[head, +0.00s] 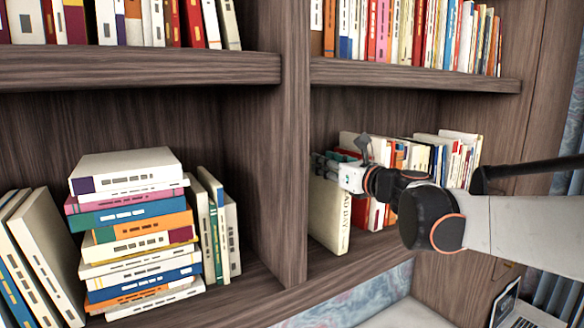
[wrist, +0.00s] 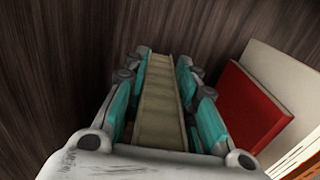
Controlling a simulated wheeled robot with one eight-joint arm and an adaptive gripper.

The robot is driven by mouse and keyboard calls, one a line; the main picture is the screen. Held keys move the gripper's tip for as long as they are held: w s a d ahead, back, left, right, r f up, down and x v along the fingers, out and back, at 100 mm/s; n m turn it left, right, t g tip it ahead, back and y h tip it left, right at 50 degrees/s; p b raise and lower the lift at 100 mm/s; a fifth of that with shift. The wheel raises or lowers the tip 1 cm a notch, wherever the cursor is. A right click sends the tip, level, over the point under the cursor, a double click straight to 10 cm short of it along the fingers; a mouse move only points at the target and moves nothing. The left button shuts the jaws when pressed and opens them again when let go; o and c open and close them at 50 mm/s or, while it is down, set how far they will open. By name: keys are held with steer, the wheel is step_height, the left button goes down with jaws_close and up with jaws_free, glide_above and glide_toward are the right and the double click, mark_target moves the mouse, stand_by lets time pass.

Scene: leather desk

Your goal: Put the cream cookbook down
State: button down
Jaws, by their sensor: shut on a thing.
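The cream cookbook (head: 328,214) stands upright at the left end of the lower right shelf compartment in the head view, close to the wooden divider. My gripper (head: 335,172) is at its upper part, coming from the right. In the wrist view my gripper (wrist: 160,105) has its teal finger pads on either side of the cream cookbook (wrist: 159,92), shut on it. The book's lower edge looks to be at the shelf board, but I cannot tell whether it touches.
A red book (head: 361,212) stands just right of the cream one, with a row of books (head: 450,165) beyond. The divider (head: 292,150) is close on the left. The left compartment holds a stack of books (head: 130,225). A laptop (head: 520,310) is at lower right.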

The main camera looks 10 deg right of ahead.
steer(key=shift+s+d+r, duration=0.1)
steer(key=shift+s+d, duration=0.3)
steer(key=shift+s, duration=0.05)
steer(key=c, duration=1.3)
jaws_free()
steer(key=shift+w+a+f, duration=0.2)
steer(key=shift+w+a, duration=0.05)
steer(key=shift+w, duration=0.05)
steer(key=shift+s+d+r, duration=0.1)
steer(key=shift+s+d, duration=0.05)
steer(key=shift+s, duration=0.05)
steer(key=shift+w+r, duration=0.1)
steer(key=shift+w, duration=0.05)
